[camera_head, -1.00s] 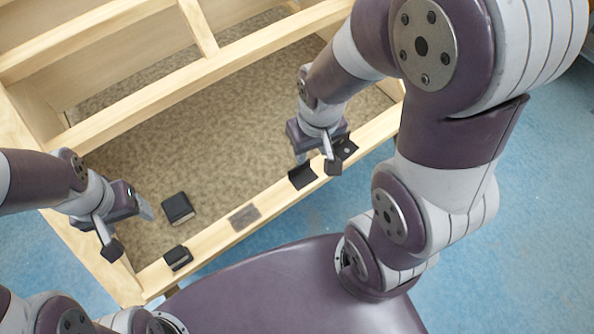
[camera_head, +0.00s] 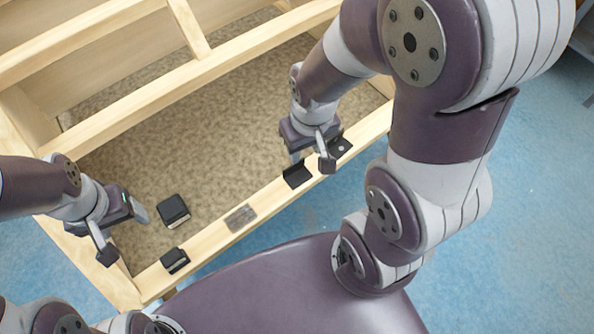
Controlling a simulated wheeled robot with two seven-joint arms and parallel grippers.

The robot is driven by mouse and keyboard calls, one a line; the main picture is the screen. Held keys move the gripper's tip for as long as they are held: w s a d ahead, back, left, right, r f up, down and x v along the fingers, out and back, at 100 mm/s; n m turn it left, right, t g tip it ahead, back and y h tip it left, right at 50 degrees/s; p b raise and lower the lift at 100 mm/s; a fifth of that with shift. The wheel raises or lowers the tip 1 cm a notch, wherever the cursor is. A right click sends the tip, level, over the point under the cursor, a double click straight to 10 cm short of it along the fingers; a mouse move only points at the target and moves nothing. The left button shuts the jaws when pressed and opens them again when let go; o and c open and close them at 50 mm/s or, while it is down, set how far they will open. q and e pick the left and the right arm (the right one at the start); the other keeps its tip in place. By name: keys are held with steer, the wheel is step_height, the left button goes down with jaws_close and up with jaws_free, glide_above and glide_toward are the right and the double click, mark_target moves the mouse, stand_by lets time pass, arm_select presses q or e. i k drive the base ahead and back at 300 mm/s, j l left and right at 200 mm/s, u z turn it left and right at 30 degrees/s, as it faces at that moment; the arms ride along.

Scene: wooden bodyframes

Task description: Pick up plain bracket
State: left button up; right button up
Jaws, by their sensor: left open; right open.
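A black angled bracket with no visible mark (camera_head: 297,175) sits on the front wooden rail; it looks like the plain bracket. A second black bracket with a light dot (camera_head: 341,146) sits further right on the same rail, partly hidden by my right gripper. My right gripper (camera_head: 312,161) is open above the rail, between the two brackets, one finger close to the plain one. I cannot tell whether they touch. My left gripper (camera_head: 124,234) is open and empty over the frame's left front corner.
A black block (camera_head: 173,210) lies on the frame's patterned floor panel. Another small black piece (camera_head: 175,260) and a flat grey plate (camera_head: 241,218) lie on the front rail (camera_head: 209,241). Wooden crossbars (camera_head: 150,91) rise behind.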

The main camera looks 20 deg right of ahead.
mark_target(297, 174)
steer(key=l+u, duration=0.5)
steer(key=l, duration=0.25)
steer(key=l+u, duration=0.5)
steer(key=l, duration=0.25)
